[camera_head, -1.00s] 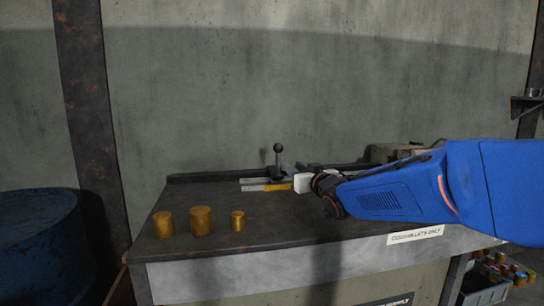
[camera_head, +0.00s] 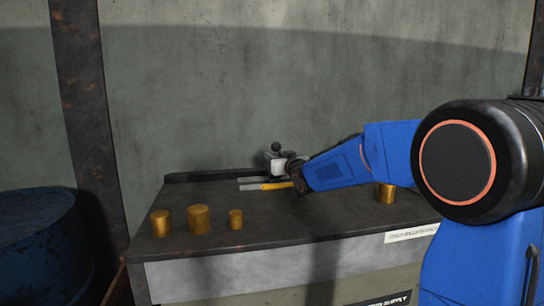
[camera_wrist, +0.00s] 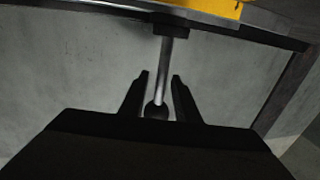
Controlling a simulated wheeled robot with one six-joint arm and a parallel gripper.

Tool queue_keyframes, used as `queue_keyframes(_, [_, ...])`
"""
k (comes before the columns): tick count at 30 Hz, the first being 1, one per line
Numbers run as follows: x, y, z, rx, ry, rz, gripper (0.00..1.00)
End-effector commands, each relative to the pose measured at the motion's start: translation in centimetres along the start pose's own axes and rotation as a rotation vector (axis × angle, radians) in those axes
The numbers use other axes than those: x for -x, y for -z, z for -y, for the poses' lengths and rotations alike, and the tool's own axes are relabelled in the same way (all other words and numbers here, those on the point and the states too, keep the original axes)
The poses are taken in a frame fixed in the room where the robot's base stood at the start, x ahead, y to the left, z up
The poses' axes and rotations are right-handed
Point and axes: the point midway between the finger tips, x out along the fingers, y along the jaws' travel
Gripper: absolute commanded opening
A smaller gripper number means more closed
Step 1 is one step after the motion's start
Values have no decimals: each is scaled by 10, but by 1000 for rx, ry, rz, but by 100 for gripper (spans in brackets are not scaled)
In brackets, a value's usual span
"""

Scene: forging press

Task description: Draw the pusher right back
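The pusher's handle, an upright rod with a dark ball knob (camera_head: 276,147), stands at the back of the bench. In the wrist view the rod (camera_wrist: 166,65) runs between the two fingers of my gripper (camera_wrist: 162,74), with the knob between them nearer the palm. The fingers look open, with a gap showing on the right side of the rod. In the head view my gripper (camera_head: 279,165) is at the handle, just below the knob, and hides the rod and most of the pusher. Whether a finger touches the rod I cannot tell.
Three brass billets (camera_head: 199,219) stand on the bench (camera_head: 260,218) at the left. Another billet (camera_head: 386,193) stands at the right, near my arm. A yellow strip (camera_head: 277,186) lies by the metal guides. A blue drum (camera_head: 40,245) is at far left.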

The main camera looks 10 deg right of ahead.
Motion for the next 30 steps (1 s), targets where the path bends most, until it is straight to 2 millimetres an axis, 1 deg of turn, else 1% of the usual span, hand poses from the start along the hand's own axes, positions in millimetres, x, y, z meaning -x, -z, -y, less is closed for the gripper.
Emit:
queue_keyframes(1, [-7,-1,0,0,0,1,29])
queue_keyframes(3, [-14,0,0,0,0,0,29])
queue_keyframes(7, [-23,-1,0,0,0,1,29])
queue_keyframes(11, [-27,0,0,1,0,0,29])
queue_keyframes(18, [-27,0,0,1,0,0,29])
queue_keyframes(19, [-27,0,0,1,0,0,24])
queue_keyframes(22, [-27,0,0,1,0,0,0])
queue_keyframes(30, [-27,0,2,1,1,1,0])
